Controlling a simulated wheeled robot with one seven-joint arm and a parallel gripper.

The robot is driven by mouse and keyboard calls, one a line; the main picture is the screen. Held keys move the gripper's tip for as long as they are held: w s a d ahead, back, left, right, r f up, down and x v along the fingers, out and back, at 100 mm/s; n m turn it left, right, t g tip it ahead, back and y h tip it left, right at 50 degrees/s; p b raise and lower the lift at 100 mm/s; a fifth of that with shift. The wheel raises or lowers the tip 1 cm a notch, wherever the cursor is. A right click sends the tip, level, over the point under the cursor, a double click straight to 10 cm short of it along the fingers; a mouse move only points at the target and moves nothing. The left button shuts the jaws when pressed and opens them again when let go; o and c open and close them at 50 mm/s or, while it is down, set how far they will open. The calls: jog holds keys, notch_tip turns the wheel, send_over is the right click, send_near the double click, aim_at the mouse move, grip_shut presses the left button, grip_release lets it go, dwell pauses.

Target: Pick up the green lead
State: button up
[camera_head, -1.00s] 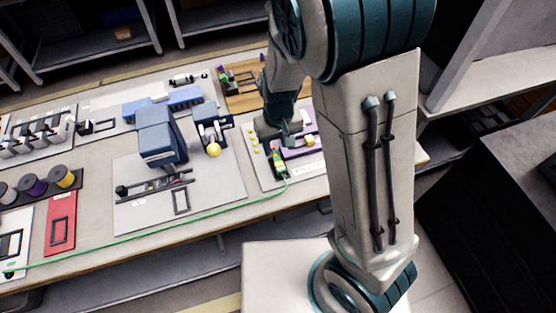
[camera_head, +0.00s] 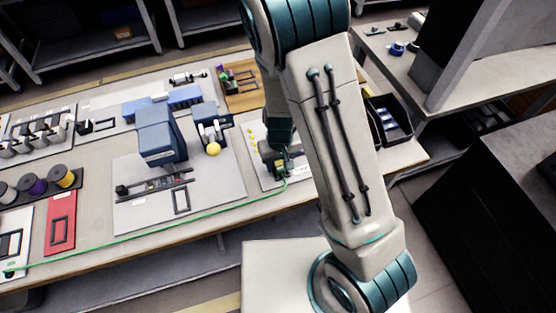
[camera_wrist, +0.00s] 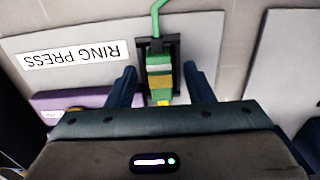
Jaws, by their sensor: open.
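The green lead (camera_head: 152,229) runs as a thin green line along the table's front edge, from the far left to the ring press board. In the wrist view its end is a green plug-like piece with a yellowish band (camera_wrist: 160,76), sitting in a dark holder, with the green cable leaving at the top. My gripper (camera_wrist: 163,78) is open, with one dark blue finger on each side of this end. I cannot tell whether the fingers touch it. In the head view my gripper (camera_head: 279,166) is over the front of the board and hides much of the lead's end.
The ring press label (camera_wrist: 72,60) lies beside the holder, with a purple part (camera_wrist: 75,98) below it. Left of my gripper stands a blue machine (camera_head: 157,135) on a grey board. A black bin (camera_head: 388,120) with blue-and-white items stands to the right.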

jog(key=c, duration=1)
grip_shut()
jog(key=shift+r, duration=0.1)
